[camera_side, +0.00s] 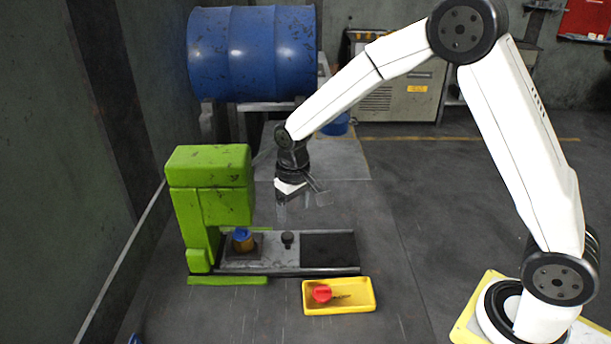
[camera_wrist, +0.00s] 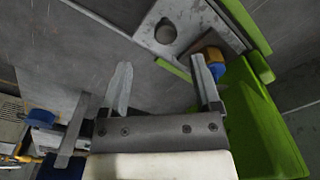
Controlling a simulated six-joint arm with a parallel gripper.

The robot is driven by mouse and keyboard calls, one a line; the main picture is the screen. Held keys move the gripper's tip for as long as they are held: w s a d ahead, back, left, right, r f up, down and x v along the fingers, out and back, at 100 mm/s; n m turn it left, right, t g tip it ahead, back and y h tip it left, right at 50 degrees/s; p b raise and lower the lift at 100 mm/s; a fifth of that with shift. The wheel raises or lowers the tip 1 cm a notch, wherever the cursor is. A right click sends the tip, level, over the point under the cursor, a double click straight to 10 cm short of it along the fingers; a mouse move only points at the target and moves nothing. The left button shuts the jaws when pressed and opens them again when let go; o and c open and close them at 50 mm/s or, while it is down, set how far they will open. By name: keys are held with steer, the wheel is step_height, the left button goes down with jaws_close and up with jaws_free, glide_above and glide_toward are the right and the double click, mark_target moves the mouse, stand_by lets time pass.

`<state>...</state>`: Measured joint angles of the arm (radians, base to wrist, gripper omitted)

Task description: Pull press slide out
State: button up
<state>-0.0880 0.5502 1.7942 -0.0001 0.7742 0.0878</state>
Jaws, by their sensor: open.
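The green press (camera_side: 210,195) stands at the left in the side view and fills the right of the wrist view (camera_wrist: 262,125). Its grey metal slide (camera_side: 268,257) lies along the bed, with a dark knob (camera_side: 287,238) standing up from it. A blue-topped, brass-coloured piece (camera_side: 243,241) sits on the slide at the press; it also shows in the wrist view (camera_wrist: 214,60), partly behind a finger. My gripper (camera_side: 302,198) is open and empty, above the slide and knob and clear of both. Its two fingers also show in the wrist view (camera_wrist: 162,90).
A yellow tray (camera_side: 367,296) with a red piece (camera_side: 322,293) lies in front of the slide's right end. A dark recessed panel (camera_side: 328,248) forms the bed's right end. A blue drum (camera_side: 252,55) lies on a rack behind. The floor right of the bed is clear.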

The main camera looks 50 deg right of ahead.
mark_target(288, 235)
steer(key=shift+w+a+f, duration=0.15)
steer(key=shift+w+a, duration=0.05)
steer(key=shift+w, duration=0.25)
steer(key=shift+w+a+f, duration=0.15)
steer(key=shift+w, duration=0.25)
steer(key=shift+f, duration=0.1)
steer(key=shift+f, duration=3.8)
steer(key=shift+c, duration=0.2)
jaws_close()
